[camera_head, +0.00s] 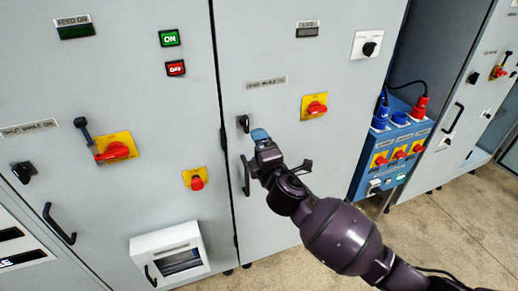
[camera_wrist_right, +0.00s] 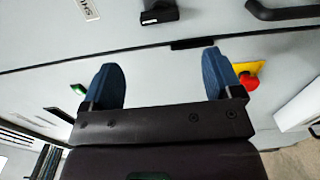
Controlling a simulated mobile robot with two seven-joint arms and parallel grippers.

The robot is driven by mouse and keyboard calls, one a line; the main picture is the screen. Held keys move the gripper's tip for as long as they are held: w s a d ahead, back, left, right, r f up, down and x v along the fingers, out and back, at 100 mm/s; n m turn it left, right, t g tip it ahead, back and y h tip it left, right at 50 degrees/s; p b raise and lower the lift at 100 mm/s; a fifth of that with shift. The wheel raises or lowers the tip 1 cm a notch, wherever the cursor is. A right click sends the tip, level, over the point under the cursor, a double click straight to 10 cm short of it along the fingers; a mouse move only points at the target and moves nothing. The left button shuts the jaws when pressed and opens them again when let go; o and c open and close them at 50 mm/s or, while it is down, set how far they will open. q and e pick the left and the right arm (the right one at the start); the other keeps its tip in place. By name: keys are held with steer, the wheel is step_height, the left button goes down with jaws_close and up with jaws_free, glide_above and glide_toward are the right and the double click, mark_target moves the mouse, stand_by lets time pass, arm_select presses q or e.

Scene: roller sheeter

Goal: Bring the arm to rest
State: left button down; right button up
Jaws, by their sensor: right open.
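My right arm reaches in from the lower right in the head view. Its right gripper (camera_head: 263,140) is in front of the grey cabinet door (camera_head: 285,185), close to a small black knob (camera_head: 243,123) and a black door handle (camera_head: 245,175). In the right wrist view the gripper (camera_wrist_right: 162,82) has its two blue fingers wide apart, with nothing between them. I cannot tell whether it touches the door. My left gripper is not in view.
Cabinet doors carry red-on-yellow switches (camera_head: 314,107), a green ON button (camera_head: 169,38) and a red OFF button (camera_head: 176,69). A blue socket box (camera_head: 385,160) with plugs and cables stands right of the arm. A white box (camera_head: 168,252) protrudes at lower left. Floor (camera_head: 460,235) is clear at lower right.

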stand_by(0.3)
steer(key=s+d+f+m+g+h+b, duration=0.1)
steer(key=s+d+f+m+g+h, duration=0.25)
steer(key=s+d+f+m, duration=1.5)
steer(key=s+d+f+m+g+h, duration=0.1)
steer(key=s+d+f, duration=0.2)
steer(key=s, duration=0.3)
steer(key=s+d+f+m+g+h, duration=0.1)
steer(key=s+d+f, duration=0.2)
steer(key=s, duration=0.2)
steer(key=shift+s+d+f+b, duration=0.2)
steer(key=shift+s+f+b, duration=0.1)
steer(key=shift+s+f, duration=0.1)
steer(key=shift+c, duration=0.4)
